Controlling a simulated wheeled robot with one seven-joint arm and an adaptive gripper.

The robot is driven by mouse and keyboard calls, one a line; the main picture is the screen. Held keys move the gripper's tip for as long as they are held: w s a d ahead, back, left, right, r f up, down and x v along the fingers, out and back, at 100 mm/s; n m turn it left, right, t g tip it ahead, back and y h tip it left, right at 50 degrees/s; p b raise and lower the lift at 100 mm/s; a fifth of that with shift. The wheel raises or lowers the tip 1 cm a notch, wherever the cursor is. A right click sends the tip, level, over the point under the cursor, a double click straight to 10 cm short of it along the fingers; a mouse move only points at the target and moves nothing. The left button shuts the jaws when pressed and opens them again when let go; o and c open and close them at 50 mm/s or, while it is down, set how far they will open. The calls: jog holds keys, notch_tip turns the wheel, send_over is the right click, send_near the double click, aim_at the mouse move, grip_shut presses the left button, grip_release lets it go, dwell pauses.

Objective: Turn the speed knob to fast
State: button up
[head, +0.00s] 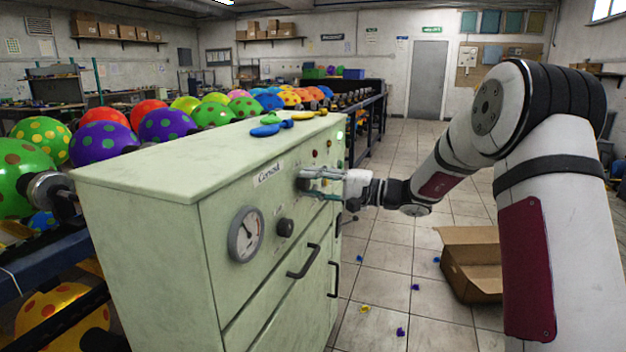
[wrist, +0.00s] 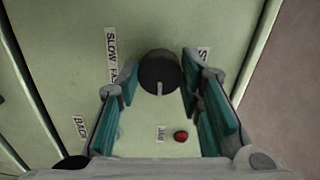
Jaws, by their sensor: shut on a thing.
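The speed knob (wrist: 158,70) is a round, dark knob with a pale pointer mark, on the pale green console (head: 140,162). In the wrist view its mark points toward the bottom of the picture. A label reading "SLOW F…" (wrist: 112,55) runs beside it on the left, its end hidden by a finger. My gripper (head: 312,180) is at the console's front panel, with one finger on each side of the knob, shut on it.
A red light (wrist: 181,136) sits by a "JAM" label. A gauge (head: 246,235), another dark knob (head: 286,228) and drawer handles (head: 303,262) are on the console front. Flat balloons (head: 268,130) lie on its top. An open cardboard box (head: 470,262) stands on the floor at right.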

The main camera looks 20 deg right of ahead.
jog(key=m+p, duration=0.4)
jog(key=m, duration=0.1)
jog(key=shift+r+m, duration=0.15)
jog(key=shift+m, duration=0.15)
jog(key=shift+m+p, duration=1.6)
jog(key=shift+m, duration=0.5)
jog(key=o, duration=1.2)
jog(key=shift+c, duration=0.2)
jog(key=shift+d, duration=0.1)
jog(key=v, duration=1.2)
